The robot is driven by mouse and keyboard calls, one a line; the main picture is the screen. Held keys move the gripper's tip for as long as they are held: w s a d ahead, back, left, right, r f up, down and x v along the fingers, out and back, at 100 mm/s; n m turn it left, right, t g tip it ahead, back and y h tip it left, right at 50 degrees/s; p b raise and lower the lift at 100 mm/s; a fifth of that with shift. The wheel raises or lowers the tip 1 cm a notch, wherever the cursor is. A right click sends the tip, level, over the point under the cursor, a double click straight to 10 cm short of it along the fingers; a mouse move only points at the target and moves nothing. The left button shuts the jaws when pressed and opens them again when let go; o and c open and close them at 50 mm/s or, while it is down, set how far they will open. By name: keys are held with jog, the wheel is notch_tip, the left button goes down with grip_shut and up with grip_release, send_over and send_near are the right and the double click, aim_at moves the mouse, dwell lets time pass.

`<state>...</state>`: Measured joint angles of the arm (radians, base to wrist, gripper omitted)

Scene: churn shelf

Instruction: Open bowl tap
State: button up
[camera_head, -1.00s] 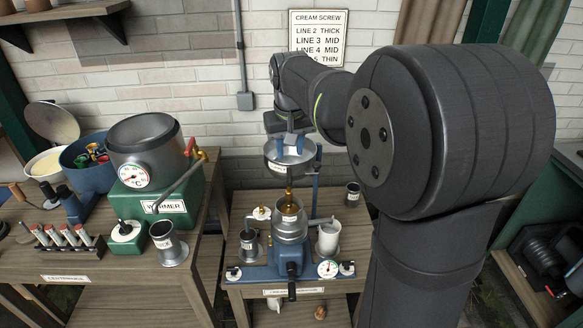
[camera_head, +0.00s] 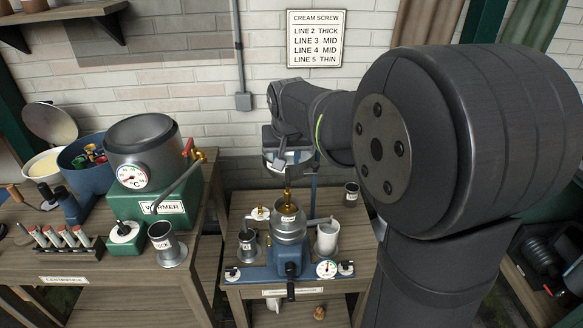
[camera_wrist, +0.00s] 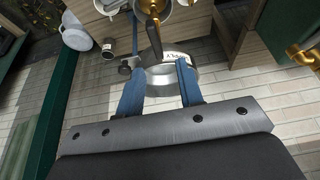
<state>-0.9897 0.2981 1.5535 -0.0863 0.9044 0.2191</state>
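The metal bowl (camera_head: 296,157) stands above the separator on a blue post, partly hidden by my gripper. The brass tap (camera_head: 288,188) hangs under the bowl; in the wrist view its brass body (camera_wrist: 149,6) is at the top. A dark lever (camera_wrist: 154,37) runs from the tap towards the gap between my fingers. My gripper (camera_wrist: 160,68) has two blue fingers standing well apart. The bowl's pale rim (camera_wrist: 168,82) shows behind and between them. In the head view my gripper is right at the bowl. Whether a finger touches the lever, I cannot tell.
Below the tap is the metal separator (camera_head: 289,224) on a blue base. A small dark cup (camera_head: 352,191) stands at the right.

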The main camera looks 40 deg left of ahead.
aim_at(286, 172)
jog(key=x, duration=0.6)
jog(key=shift+w+a+f, duration=0.1)
jog(key=shift+f, duration=0.2)
